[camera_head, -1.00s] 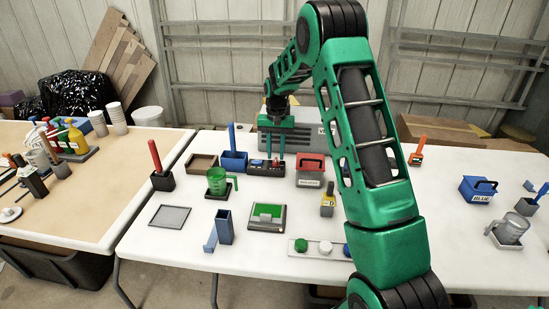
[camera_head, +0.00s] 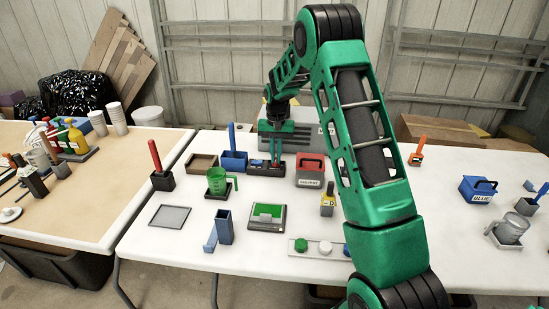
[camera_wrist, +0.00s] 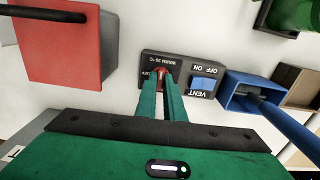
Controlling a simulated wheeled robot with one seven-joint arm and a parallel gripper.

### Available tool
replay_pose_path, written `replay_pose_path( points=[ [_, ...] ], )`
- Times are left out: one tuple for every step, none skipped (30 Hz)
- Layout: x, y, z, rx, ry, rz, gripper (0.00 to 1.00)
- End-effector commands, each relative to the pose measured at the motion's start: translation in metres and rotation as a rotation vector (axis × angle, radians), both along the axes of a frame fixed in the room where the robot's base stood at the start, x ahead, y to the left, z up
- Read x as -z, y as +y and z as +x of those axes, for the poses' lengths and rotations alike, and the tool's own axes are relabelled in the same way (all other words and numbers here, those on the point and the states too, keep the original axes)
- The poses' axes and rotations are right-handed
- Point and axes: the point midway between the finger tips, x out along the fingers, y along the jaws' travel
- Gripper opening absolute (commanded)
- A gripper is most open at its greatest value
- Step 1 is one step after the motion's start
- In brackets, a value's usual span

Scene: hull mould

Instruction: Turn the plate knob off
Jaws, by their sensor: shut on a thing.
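The plate knob (camera_wrist: 161,76) is a small red knob on a dark control box (camera_wrist: 208,82), beside the words OFF and WARM 35 °C in the wrist view. The same box (camera_head: 258,171) stands toward the back of the white table in the head view. My gripper (camera_wrist: 161,84) points down at the box, and its two green fingers are shut on the knob, one on each side. The fingers partly hide the knob and its pointer, so its setting cannot be told. In the head view my gripper (camera_head: 274,163) is small and low over the box.
A blue VENT switch (camera_wrist: 203,80) sits beside the knob on the same box. A blue bin (camera_head: 233,161) with a blue handle stands close on one side, a red-topped box (camera_head: 310,166) on the other. A grey vented unit (camera_head: 292,138) stands behind.

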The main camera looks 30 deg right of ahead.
Motion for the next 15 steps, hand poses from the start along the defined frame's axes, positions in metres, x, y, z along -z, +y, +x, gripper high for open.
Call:
replay_pose_path(
  points=[
    [-0.0006,0.0010,0.0007,-0.014,-0.001,0.000,0.00],
    [-0.0006,0.0009,0.0008,-0.024,-0.001,0.000,0.00],
    [-0.0006,0.0010,0.0009,-0.041,-0.001,0.000,0.00],
    [-0.0006,0.0009,0.0008,-0.054,-0.001,0.000,0.00],
    [-0.0006,0.0008,0.0009,-0.071,-0.002,0.000,0.00],
    [-0.0006,0.0008,0.0009,-0.094,-0.002,0.000,0.00],
    [-0.0006,0.0009,0.0010,-0.114,-0.002,0.000,0.00],
    [-0.0006,0.0010,0.0010,-0.136,-0.003,0.001,0.00],
    [-0.0006,0.0012,0.0010,-0.167,-0.003,0.001,0.00],
    [-0.0007,0.0012,0.0010,-0.191,-0.003,0.001,0.00],
    [-0.0007,0.0012,0.0010,-0.217,-0.003,0.001,0.00],
    [-0.0007,0.0011,0.0011,-0.253,-0.003,0.001,0.00],
    [-0.0007,0.0009,0.0010,-0.280,-0.002,0.000,0.00],
    [-0.0007,0.0007,0.0011,-0.308,-0.002,0.000,0.00],
    [-0.0007,0.0010,0.0011,-0.347,-0.002,0.000,0.00]
  ],
)
